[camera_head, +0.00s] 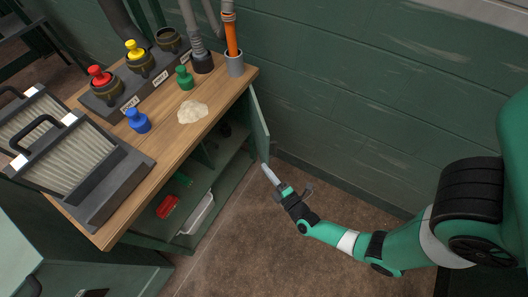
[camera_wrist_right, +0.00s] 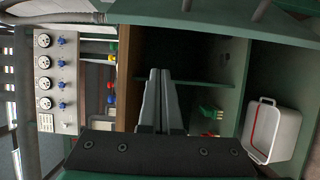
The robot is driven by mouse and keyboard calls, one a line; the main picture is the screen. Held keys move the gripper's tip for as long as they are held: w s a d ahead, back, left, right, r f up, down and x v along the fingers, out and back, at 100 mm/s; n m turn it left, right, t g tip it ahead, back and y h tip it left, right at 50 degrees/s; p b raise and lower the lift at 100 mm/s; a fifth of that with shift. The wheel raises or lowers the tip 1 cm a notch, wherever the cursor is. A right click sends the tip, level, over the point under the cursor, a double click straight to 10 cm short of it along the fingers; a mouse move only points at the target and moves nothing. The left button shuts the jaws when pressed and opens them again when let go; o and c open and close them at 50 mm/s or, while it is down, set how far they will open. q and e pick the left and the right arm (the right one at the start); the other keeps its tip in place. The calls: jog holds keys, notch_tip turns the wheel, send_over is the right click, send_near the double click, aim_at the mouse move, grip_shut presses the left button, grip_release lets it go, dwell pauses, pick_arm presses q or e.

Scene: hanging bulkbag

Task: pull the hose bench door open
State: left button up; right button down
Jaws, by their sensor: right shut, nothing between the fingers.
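The hose bench (camera_head: 165,150) has a wooden top and a green cabinet below. Its green door (camera_head: 259,125) stands swung out at the right end of the bench, seen almost edge-on, and the cabinet front is open. My right gripper (camera_head: 267,171) is shut and empty, its tips by the lower end of the door; I cannot tell whether they touch. In the wrist view its closed fingers (camera_wrist_right: 160,100) point toward the open interior with its shelf (camera_wrist_right: 185,82). My left gripper is out of view.
Inside sit a red item (camera_head: 168,206) and a white bin (camera_head: 196,214), also seen in the wrist view (camera_wrist_right: 272,130). On top are filters (camera_head: 62,155), colored couplings (camera_head: 138,121) and a pale powder heap (camera_head: 192,112). A green wall (camera_head: 360,100) stands behind; brown floor (camera_head: 250,250) is clear.

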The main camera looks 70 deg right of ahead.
aim_at(265, 151)
jog(key=w+d+b, duration=0.1)
jog(key=d+b, duration=0.1)
jog(key=w+d+b, duration=0.1)
jog(key=d+b, duration=0.1)
jog(key=w+d+b, duration=0.1)
jog(key=d+b, duration=0.1)
jog(key=d, duration=0.1)
jog(key=shift+w+f, duration=0.2)
jog(key=shift+w, duration=0.1)
jog(key=shift+s+d+r, duration=0.1)
jog(key=shift+d, duration=0.05)
jog(key=shift+r, duration=0.1)
jog(key=shift+b, duration=0.3)
